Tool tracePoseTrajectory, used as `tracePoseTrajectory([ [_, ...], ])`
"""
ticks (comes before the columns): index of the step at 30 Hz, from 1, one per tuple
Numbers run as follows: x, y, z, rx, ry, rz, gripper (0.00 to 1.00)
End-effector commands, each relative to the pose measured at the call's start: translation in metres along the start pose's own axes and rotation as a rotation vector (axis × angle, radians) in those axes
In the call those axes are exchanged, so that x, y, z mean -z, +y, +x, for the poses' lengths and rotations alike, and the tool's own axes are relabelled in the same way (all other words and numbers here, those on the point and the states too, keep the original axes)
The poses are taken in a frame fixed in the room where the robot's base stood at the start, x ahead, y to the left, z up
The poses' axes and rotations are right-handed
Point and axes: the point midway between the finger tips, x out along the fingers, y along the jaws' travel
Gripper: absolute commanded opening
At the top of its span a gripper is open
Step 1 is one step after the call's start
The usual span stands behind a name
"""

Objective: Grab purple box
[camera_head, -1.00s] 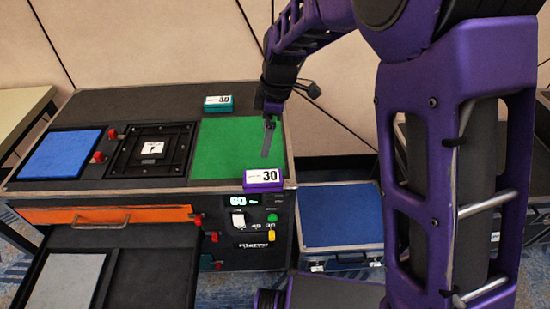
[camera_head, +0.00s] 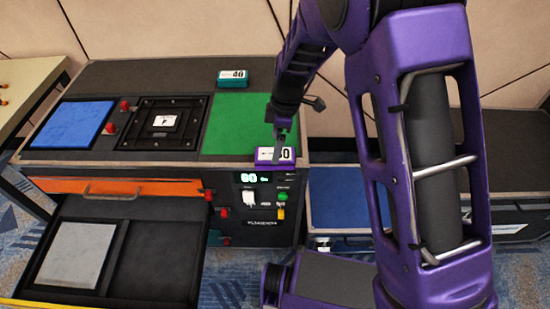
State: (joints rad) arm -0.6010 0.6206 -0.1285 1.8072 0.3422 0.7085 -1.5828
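The purple box (camera_head: 264,156) has a white label on top, partly covered by a finger. It sits at the front edge of the green pad (camera_head: 228,130) on the workbench. My gripper (camera_head: 279,150) points down at the right part of the box, and its fingers overlap the label in the picture. I cannot tell whether the fingers touch the box or how far apart they are.
A teal box (camera_head: 232,79) with a white label stands behind the green pad. A blue pad (camera_head: 72,125) and a black framed plate (camera_head: 160,128) lie to the left. An open drawer (camera_head: 140,262) juts out in front. A blue-topped case (camera_head: 338,190) is at the right.

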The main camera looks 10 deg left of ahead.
Motion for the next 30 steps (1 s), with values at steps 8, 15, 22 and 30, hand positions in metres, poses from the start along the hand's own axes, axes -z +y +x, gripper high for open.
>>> tracePoseTrajectory([
  [8,-0.004,-0.002,0.042,0.003,-0.001,0.001,1.0],
  [15,-0.004,-0.002,0.048,0.001,0.0,0.001,1.0],
  [22,-0.004,-0.002,0.048,0.001,0.0,0.001,0.77],
  [30,-0.004,-0.002,0.048,0.001,0.0,0.001,0.28],
])
